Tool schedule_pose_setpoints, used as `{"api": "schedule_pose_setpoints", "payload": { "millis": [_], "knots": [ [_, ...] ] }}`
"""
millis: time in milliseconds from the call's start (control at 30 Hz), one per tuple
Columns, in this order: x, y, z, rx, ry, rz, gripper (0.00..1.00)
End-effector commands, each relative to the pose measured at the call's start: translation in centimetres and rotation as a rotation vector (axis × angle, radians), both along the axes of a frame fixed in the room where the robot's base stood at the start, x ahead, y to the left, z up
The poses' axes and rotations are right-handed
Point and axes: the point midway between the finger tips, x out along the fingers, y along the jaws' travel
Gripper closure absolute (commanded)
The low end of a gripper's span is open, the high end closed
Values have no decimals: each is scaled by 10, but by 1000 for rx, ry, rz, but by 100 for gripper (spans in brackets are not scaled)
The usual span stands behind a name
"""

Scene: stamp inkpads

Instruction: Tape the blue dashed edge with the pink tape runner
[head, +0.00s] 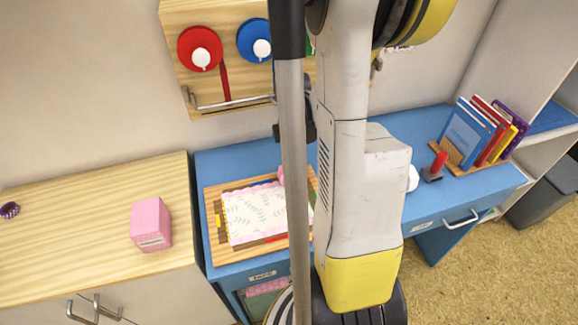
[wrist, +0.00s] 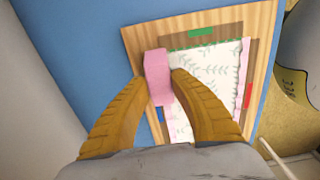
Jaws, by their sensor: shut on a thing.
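My gripper (wrist: 159,88) is shut on the pink tape runner (wrist: 157,68), which stands between the yellow fingers in the wrist view. The runner is over the left side of the leaf-patterned sheet (wrist: 205,80), on the wooden board (wrist: 137,36); I cannot tell if it touches. A small blue mark (wrist: 161,114) shows beside the runner's lower end. The dashes of the blue edge are hidden or too small to make out. In the head view the sheet (head: 255,215) lies on the board (head: 212,200), and my arm hides the gripper and the sheet's right part.
A green mark (wrist: 201,31) and a red mark (wrist: 248,95) lie by other sides of the sheet. The blue desk (head: 225,160) also holds a red-handled stamp (head: 438,163) and a book rack (head: 462,165) on the right. A pink box (head: 151,222) stands on the left counter.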

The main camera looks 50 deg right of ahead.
Motion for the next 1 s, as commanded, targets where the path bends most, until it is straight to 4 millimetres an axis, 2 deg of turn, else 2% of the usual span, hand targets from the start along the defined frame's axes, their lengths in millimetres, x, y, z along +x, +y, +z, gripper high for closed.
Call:
{"api": "schedule_pose_setpoints", "payload": {
  "millis": [500,833,1000],
  "knots": [
    [-17,-25,0,0,0,-2,100],
    [-18,-26,1,0,0,0,100],
    [-18,-26,13,0,0,0,100]
  ]
}}
